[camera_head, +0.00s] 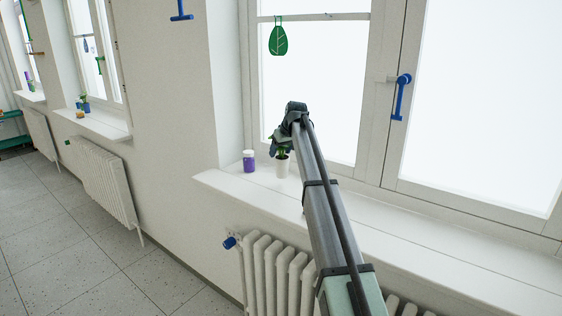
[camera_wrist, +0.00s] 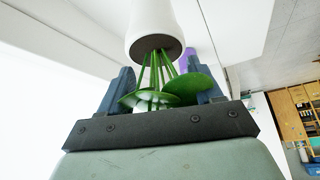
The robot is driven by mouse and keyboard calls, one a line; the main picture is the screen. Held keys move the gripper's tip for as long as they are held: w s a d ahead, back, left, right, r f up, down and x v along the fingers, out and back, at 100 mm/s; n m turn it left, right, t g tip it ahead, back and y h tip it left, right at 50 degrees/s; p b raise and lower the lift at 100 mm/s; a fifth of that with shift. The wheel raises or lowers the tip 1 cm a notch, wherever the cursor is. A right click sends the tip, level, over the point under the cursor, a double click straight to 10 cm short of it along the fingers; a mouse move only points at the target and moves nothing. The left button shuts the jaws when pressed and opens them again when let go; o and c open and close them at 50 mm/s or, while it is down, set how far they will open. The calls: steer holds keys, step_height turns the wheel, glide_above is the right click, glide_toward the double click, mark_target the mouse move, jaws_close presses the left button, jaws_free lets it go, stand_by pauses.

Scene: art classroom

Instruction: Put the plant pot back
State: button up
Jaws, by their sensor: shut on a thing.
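The plant pot (camera_head: 282,170) is white, with a small green plant in it, and is upright by the window sill's left end in the head view. My gripper (camera_head: 281,147) is above it, pointing down, with its fingers on either side of the plant. In the wrist view the white pot (camera_wrist: 152,18) appears upside down beyond the fingers, with dark soil, green stems and round leaves between the jaws (camera_wrist: 161,72). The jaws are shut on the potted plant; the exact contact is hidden. Whether the pot's base touches the sill is unclear.
A purple jar with a white lid (camera_head: 249,161) stands on the sill (camera_head: 420,242) just left of the pot. The window frame (camera_head: 375,120) is close behind. A white radiator (camera_head: 275,270) is below. The sill to the right is clear beyond my arm.

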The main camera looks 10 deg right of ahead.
mark_target(281, 159)
steer(key=shift+f, duration=1.9)
steer(key=shift+f, duration=0.1)
steer(key=o, duration=1.7)
steer(key=v, duration=1.2)
steer(key=shift+a, duration=0.1)
